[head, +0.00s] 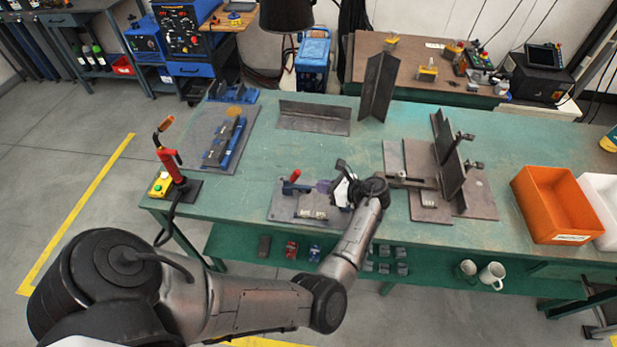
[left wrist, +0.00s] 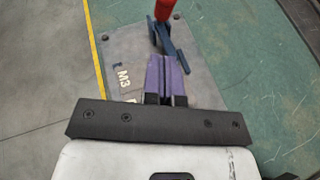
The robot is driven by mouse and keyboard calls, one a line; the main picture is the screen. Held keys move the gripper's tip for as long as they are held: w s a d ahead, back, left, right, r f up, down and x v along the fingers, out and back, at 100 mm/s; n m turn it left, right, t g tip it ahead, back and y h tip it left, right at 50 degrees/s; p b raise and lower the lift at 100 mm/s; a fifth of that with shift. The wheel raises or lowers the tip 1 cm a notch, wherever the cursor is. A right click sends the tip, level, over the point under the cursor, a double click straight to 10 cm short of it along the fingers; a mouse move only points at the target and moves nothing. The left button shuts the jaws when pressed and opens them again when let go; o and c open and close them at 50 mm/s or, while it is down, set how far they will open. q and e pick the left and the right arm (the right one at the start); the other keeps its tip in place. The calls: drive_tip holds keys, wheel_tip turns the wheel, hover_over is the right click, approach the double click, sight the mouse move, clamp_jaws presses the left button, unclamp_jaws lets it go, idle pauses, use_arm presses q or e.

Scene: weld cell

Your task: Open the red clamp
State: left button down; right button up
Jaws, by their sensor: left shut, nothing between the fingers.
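The red clamp has a red handle (head: 296,175) standing up from a small blue body (head: 290,187), on a grey plate (head: 279,212) at the front of the green table. In the left wrist view the red handle (left wrist: 163,10) is cut off by the top edge, and a blue arm (left wrist: 177,50) reaches down from it. My left gripper (head: 322,186) is just right of the clamp in the head view. Its purple fingers (left wrist: 165,72) are shut and empty, pointing at the blue arm. I cannot tell whether they touch it. My right gripper is not in view.
A steel fixture with upright plates (head: 452,165) stands right of my left gripper. An orange bin (head: 553,205) is at the table's right. Angle pieces (head: 313,118) stand at the back, and a blue vise-like tool (head: 224,145) lies left. The table between is mostly clear.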

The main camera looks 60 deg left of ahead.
use_arm(q)
drive_tip(key=s+a, duration=0.2)
drive_tip(key=a, duration=0.1)
drive_tip(key=shift+a, duration=0.1)
drive_tip(key=shift+s+a+r, duration=0.2)
drive_tip(key=shift+a, duration=0.25)
drive_tip(key=shift+s+a+r, duration=0.15)
drive_tip(key=shift+a+r, duration=0.05)
drive_tip(key=shift+a, duration=0.2)
